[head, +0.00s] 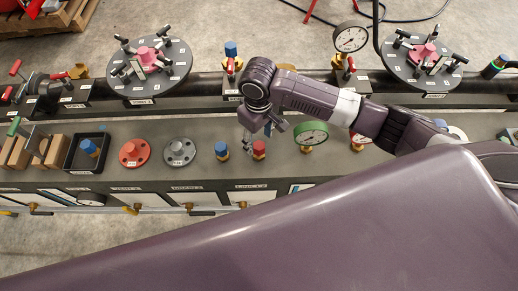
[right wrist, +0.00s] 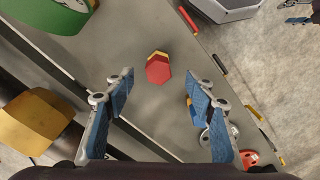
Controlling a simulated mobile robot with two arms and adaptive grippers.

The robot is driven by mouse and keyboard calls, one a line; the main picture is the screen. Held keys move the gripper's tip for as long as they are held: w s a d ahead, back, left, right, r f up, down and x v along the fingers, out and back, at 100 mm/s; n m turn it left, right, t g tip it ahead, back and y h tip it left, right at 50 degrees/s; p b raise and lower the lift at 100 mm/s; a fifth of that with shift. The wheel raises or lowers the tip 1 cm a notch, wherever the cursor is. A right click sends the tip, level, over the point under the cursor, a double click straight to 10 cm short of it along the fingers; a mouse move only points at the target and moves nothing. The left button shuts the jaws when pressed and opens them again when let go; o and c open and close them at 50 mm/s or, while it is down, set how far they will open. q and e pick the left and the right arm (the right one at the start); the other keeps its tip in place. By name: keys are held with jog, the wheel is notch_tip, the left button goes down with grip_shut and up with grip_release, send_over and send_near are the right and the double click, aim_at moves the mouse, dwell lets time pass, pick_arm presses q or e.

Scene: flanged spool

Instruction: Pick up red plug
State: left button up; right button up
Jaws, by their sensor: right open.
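The red plug (head: 259,146) stands upright on the front bench, on a brass-coloured base. In the right wrist view the red plug (right wrist: 158,69) has a hexagonal top and lies beyond the fingertips, roughly centred between them. My right gripper (head: 254,138) reaches down just above and beside the plug in the head view. In the right wrist view its two blue-padded fingers (right wrist: 163,90) are spread apart with nothing between them. My left gripper is not in view.
A blue plug (head: 221,148) stands just left of the red one. A green gauge (head: 311,134) is close on the right. Farther left are a grey flange (head: 179,151), a red flange (head: 134,152) and a black tray (head: 70,166). A pipe rail runs behind.

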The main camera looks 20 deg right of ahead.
aim_at(259, 145)
notch_tip(259, 145, down, 6)
jog(key=shift+d+f+p, duration=0.1)
jog(key=shift+f+p, duration=0.1)
jog(key=shift+p, duration=0.3)
jog(key=shift+c, duration=0.3)
jog(key=shift+w, duration=0.1)
jog(key=c, duration=1.2)
jog(key=shift+r, duration=0.1)
grip_shut()
jog(key=shift+r, duration=0.1)
